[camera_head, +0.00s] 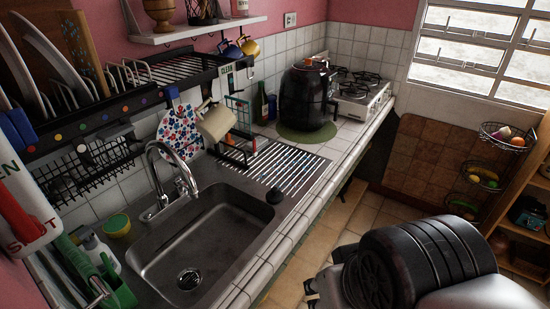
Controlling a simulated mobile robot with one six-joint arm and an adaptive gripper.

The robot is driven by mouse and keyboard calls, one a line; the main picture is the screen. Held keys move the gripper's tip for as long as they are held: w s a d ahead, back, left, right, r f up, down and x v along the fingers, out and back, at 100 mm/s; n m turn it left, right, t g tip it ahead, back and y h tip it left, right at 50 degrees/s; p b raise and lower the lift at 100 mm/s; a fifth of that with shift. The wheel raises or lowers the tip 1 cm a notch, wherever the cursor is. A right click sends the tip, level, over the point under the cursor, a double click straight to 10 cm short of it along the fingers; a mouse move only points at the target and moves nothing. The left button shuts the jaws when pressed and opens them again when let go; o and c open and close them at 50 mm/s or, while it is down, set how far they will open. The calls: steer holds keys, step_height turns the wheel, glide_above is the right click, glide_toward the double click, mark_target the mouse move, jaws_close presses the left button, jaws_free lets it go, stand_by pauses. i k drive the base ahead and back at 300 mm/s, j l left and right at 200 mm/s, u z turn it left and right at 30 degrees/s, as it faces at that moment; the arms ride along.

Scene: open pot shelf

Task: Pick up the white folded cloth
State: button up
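I cannot make out a white folded cloth for certain in the head view. A green-and-white striped item (62,275), perhaps a cloth, lies at the lower left beside the sink, partly hidden by bottles. My arm fills the lower right corner, over the floor and away from the counter. A small dark part at its left end may belong to my gripper (311,287). Its fingers cannot be made out, and I see nothing held.
The sink (228,226) is empty, with a tall curved faucet (171,157). A dish rack (80,150) hangs above it at left. Wire fruit baskets (487,177) and a wooden shelf (525,215) are at right.

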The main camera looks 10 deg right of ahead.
mark_target(261, 142)
steer(key=i+l+u, duration=0.2)
steer(key=u, duration=0.2)
steer(key=i+l+u, duration=0.2)
steer(key=u, duration=0.2)
steer(key=i+l+u, duration=0.1)
steer(key=l+u, duration=0.35)
steer(key=i+l, duration=0.1)
steer(key=l, duration=0.4)
steer(key=i+l+u, duration=0.1)
steer(key=l, duration=0.45)
steer(key=i+l, duration=0.15)
steer(key=l, duration=0.35)
steer(key=i+l+u, duration=0.1)
steer(key=l, duration=0.45)
steer(key=i+l, duration=0.1)
steer(key=l, duration=0.45)
